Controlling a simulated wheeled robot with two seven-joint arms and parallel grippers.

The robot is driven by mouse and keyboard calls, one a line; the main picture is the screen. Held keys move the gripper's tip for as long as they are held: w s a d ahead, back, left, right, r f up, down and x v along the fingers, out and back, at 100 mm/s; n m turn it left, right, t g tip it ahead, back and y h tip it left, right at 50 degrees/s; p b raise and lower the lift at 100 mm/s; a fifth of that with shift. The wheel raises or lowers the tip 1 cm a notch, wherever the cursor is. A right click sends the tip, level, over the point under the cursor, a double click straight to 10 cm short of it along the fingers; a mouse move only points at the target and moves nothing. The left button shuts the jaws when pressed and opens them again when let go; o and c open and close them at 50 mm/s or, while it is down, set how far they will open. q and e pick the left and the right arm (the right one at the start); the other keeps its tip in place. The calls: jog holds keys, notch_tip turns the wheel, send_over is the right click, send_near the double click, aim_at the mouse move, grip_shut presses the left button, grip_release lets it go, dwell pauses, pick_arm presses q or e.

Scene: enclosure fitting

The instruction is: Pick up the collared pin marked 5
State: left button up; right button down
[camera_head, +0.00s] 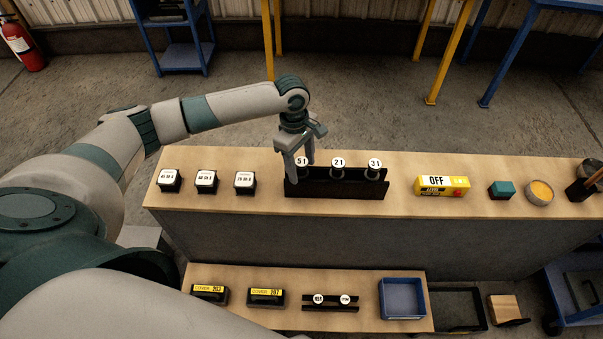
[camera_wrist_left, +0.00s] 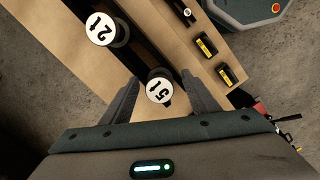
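The collared pin with a round white label that reads 51 (camera_head: 301,161) stands at the left end of a dark rack (camera_head: 335,190) on the bench. It also shows in the left wrist view (camera_wrist_left: 159,91), between the two fingers. My left gripper (camera_head: 301,171) is open around this pin's head, with a gap beside each finger. The pin's lower part is hidden by the rack and a finger. Pins labelled 21 (camera_head: 338,162) and 31 (camera_head: 375,163) stand farther right in the same rack. My right gripper is not in view.
Three small black blocks with white labels (camera_head: 207,181) stand left of the rack. A yellow OFF box (camera_head: 441,187), a teal block (camera_head: 502,190) and a round bowl (camera_head: 539,192) stand right. A lower shelf holds two covers (camera_head: 266,297) and a blue tray (camera_head: 402,313).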

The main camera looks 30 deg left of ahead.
pick_arm(q)
grip_shut()
jog(key=shift+r, duration=0.2)
